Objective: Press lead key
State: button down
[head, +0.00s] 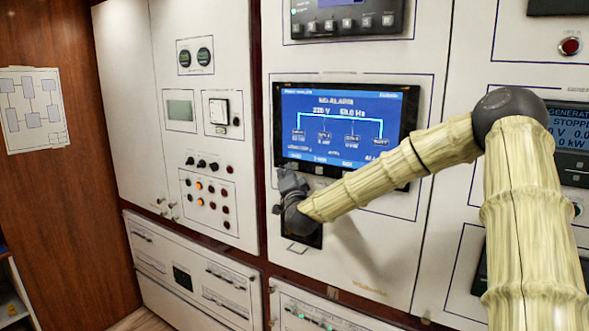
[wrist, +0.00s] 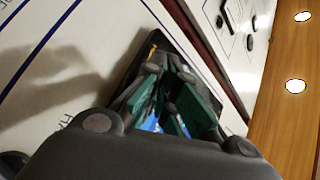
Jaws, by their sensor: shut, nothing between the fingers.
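My gripper (head: 291,182) is at the lower left corner of the blue-lit display (head: 345,120) on the white panel. In the wrist view its dark fingers with green pads (wrist: 172,108) are together over a dark-framed surface, with a little blue light showing between them. The fingers hold nothing. I cannot pick out a key marked lead; the gripper hides part of the display's lower left edge and the dark plate (head: 312,236) below it. I cannot tell whether the fingertips touch the panel.
A control unit with a button row (head: 345,24) is above the display. A left cabinet carries lamps and knobs (head: 208,188). A generator screen (head: 571,122) is at right, partly behind my arm. A wooden wall (head: 60,210) stands at far left.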

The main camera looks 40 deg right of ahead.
jog(key=shift+a, duration=0.15)
jog(key=shift+s+a+b, duration=0.25)
jog(key=shift+s+a, duration=0.1)
jog(key=shift+a, duration=0.4)
jog(key=shift+s+a+b, duration=0.2)
jog(key=shift+s+a, duration=0.1)
jog(key=shift+a, duration=0.4)
jog(key=shift+s+a+b, duration=0.25)
jog(key=shift+s+a, duration=0.1)
jog(key=shift+a, duration=0.4)
